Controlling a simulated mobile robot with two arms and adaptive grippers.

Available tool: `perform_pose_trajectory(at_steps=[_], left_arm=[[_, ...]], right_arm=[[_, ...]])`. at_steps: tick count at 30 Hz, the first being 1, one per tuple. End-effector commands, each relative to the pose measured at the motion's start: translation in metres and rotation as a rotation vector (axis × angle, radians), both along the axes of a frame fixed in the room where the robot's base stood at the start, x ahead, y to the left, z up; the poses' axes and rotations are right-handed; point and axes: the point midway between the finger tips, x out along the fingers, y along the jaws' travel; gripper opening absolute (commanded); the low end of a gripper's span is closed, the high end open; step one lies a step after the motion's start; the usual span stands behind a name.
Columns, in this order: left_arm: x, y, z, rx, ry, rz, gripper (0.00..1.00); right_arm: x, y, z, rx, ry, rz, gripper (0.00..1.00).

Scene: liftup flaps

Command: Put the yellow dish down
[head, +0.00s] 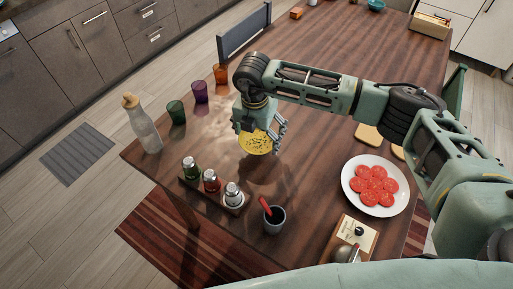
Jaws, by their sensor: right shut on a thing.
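The yellow dish (257,142) shows below my right gripper (262,131), over the left middle of the wooden table. The gripper points down and is shut on the dish, covering its upper part. My left gripper is not in view.
A bottle (143,128) and coloured glasses (200,92) stand along the table's left edge. A shaker rack (228,206) and a grey cup (273,220) are in front. A white plate (389,201) with tomato slices lies at right. The table (345,45) is largely clear behind my arm.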

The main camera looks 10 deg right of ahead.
Motion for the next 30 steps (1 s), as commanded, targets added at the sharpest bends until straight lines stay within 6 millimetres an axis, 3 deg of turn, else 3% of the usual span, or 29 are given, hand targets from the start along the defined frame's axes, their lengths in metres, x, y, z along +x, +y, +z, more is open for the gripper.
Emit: perform_pose_trajectory(at_steps=[5,12,23,24,30], left_arm=[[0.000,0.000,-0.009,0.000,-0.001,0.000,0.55],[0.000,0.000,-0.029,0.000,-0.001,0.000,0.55],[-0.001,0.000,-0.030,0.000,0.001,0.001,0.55],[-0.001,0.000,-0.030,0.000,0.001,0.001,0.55],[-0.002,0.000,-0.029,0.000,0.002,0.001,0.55]], right_arm=[[0.004,0.005,-0.010,0.000,0.000,0.001,0.55],[0.004,0.004,-0.044,0.000,0.001,0.001,0.55],[0.004,0.004,-0.046,0.000,0.000,0.001,0.55],[0.004,0.004,-0.047,0.000,0.000,0.001,0.87],[0.004,0.004,-0.045,0.000,0.000,0.001,1.00]])
